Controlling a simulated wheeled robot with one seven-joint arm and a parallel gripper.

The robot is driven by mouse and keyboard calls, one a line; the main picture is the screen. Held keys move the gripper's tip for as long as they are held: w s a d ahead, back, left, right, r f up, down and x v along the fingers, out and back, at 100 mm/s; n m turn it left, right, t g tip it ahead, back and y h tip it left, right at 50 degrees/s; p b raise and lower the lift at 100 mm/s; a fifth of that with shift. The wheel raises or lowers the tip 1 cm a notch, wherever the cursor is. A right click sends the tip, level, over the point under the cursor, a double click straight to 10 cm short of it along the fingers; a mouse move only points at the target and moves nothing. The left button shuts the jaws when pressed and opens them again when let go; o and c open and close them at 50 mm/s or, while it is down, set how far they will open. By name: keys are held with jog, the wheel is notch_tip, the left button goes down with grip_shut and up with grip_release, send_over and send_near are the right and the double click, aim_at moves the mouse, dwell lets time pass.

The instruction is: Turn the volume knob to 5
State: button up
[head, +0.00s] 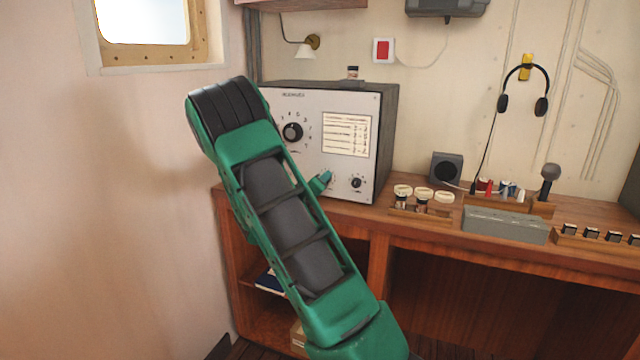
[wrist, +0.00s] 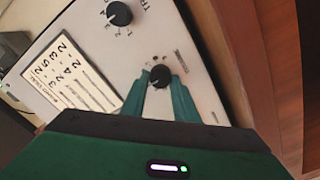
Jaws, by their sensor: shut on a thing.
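In the wrist view, a small black knob (wrist: 160,76) on the pale front panel sits between the tips of my gripper's two green fingers (wrist: 161,80). The gripper is shut on it, one finger on each side. Small markings sit beside this knob, too small to read, and I cannot tell which number it points to. In the head view, my arm hides this knob, and only a green finger (head: 321,182) shows against the panel of the radio box (head: 312,163).
A larger numbered black dial (head: 292,131) sits higher on the panel, also in the wrist view (wrist: 119,14). Another small knob (head: 356,183) is lower right. A printed card (head: 346,134) is on the panel. Jars (head: 422,196) and a grey box (head: 504,225) stand on the desk to the right.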

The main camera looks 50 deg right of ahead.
jog(key=m, duration=0.3)
jog(key=shift+w+a+f, duration=0.1)
jog(key=shift+a+f, duration=0.15)
jog(key=shift+f, duration=0.15)
jog(key=shift+m, duration=0.4)
jog(key=o, duration=1.1)
jog(key=shift+w, duration=0.1)
jog(key=shift+c, duration=0.2)
jog(key=shift+d+r, duration=0.1)
jog(key=shift+d, duration=0.05)
jog(key=shift+s+a, duration=0.2)
jog(key=v, duration=1)
jog(key=shift+a, duration=0.25)
